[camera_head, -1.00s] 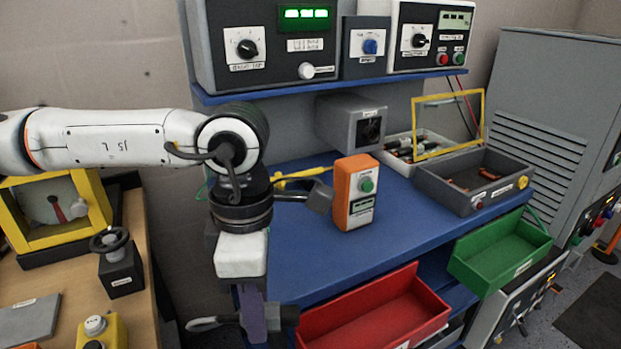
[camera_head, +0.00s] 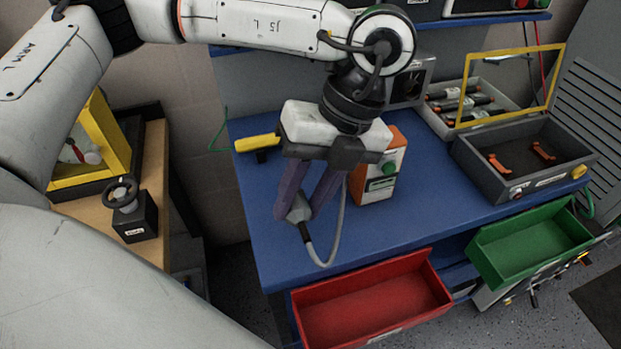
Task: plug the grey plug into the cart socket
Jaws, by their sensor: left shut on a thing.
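My left gripper (camera_head: 301,212) hangs over the left half of the blue bench top, its purple fingers pointing down. It is shut on the grey plug (camera_head: 298,208), which sits between the fingertips. A grey cable (camera_head: 334,240) loops below and to the right of the plug, then up behind the gripper. The fingers hide part of the plug. I cannot pick out the cart socket; a pale panel with dark fittings (camera_head: 533,296) shows partly below the green bin at the lower right. My right gripper is not in view.
An orange tester (camera_head: 375,182) stands just right of the gripper. A yellow-handled tool (camera_head: 257,143) lies left. A red bin (camera_head: 375,300) and green bin (camera_head: 535,245) hang at the bench's front. A grey tray (camera_head: 470,158) sits right. The front middle bench top is clear.

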